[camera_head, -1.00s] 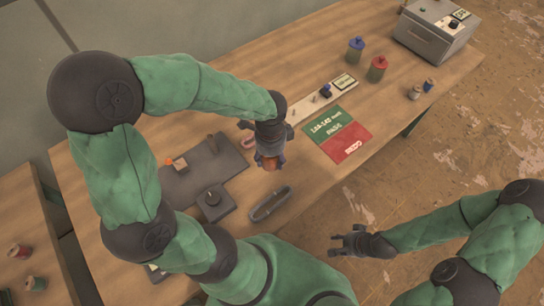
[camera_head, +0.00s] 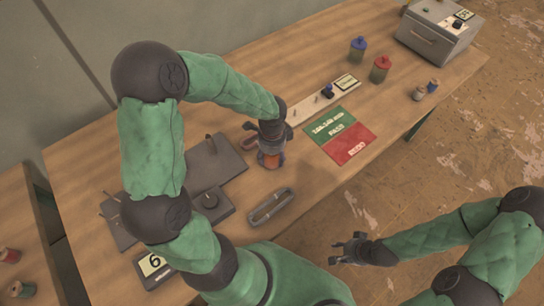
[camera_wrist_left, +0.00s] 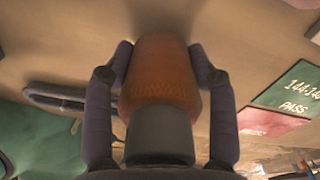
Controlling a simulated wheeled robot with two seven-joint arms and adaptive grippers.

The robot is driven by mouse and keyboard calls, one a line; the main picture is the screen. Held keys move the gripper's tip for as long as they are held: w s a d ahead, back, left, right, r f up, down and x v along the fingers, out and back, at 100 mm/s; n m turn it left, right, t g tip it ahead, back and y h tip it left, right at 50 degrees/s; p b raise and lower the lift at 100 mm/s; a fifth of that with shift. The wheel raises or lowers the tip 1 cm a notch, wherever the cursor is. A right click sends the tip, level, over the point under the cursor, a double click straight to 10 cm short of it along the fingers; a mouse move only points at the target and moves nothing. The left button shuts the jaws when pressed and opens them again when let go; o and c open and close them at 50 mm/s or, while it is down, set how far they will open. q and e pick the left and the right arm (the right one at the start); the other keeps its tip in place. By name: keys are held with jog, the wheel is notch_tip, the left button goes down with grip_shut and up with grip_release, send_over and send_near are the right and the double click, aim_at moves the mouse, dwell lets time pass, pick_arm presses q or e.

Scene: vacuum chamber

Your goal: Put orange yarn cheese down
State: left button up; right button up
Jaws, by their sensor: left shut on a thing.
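My left gripper (camera_head: 271,158) is over the wooden table, pointing down, left of the green and red mat. It is shut on the orange yarn cheese (camera_wrist_left: 158,75), which fills the middle of the left wrist view between both fingers. In the head view only a little of the orange yarn cheese (camera_head: 270,161) shows, at or just above the table top; I cannot tell if it touches the wood. My right gripper (camera_head: 347,248) is open and empty, off the table's near right side, above the floor.
The green and red mat (camera_head: 338,136) lies just right of the left gripper. A grey oval ring (camera_head: 270,206) and a dark plate with a post (camera_head: 211,203) are nearby. Blue (camera_head: 357,48) and red-topped (camera_head: 380,69) canisters and a grey box (camera_head: 433,37) stand farther back.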

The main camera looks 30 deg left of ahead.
pick_arm(q)
jog(key=shift+f, duration=0.1)
jog(key=o, duration=1.2)
jog(key=shift+r+p, duration=2.05)
jog(key=shift+r, duration=4.15)
